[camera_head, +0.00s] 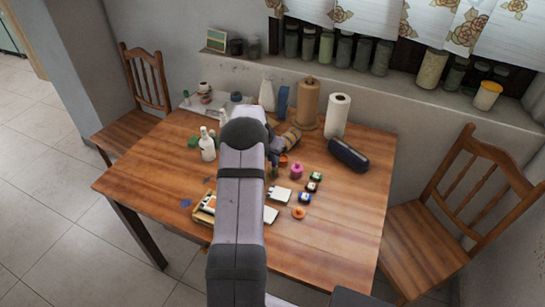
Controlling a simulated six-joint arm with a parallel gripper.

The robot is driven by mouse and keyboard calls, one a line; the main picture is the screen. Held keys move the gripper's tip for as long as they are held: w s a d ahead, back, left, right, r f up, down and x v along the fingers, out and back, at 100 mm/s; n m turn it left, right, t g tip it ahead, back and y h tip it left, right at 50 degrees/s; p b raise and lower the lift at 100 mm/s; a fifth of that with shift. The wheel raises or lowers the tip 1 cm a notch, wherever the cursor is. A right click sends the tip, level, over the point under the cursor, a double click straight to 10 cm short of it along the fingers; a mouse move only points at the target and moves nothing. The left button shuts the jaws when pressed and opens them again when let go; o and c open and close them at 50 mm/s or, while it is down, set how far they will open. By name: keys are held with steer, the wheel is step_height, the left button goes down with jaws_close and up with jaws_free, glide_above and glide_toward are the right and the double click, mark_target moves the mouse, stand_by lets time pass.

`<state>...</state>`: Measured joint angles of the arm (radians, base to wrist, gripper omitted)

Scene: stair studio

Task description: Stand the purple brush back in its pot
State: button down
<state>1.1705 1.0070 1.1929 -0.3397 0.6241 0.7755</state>
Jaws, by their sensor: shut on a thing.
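My arm reaches over the table from the front and covers its middle. My gripper (273,167) shows only in part beside the arm, low over the table's middle. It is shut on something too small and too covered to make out. I cannot pick out the purple brush anywhere with certainty. A small pink, round pot-like thing (296,171) stands just right of my gripper. I cannot tell whether it is the brush's pot, and no brush shows in it.
On the wooden table (335,230), several small jars (314,177), an orange ring-like thing (299,213) and white pads (278,196) lie right of my arm. A white bottle (207,145) stands left. A paper roll (338,116) and dark case (348,154) are behind. The front right is clear.

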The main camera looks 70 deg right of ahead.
steer(key=shift+f, duration=0.15)
steer(key=c, duration=1.8)
jaws_free()
steer(key=shift+o, duration=0.2)
steer(key=shift+r, duration=0.25)
steer(key=b+v, duration=0.3)
steer(key=v, duration=0.9)
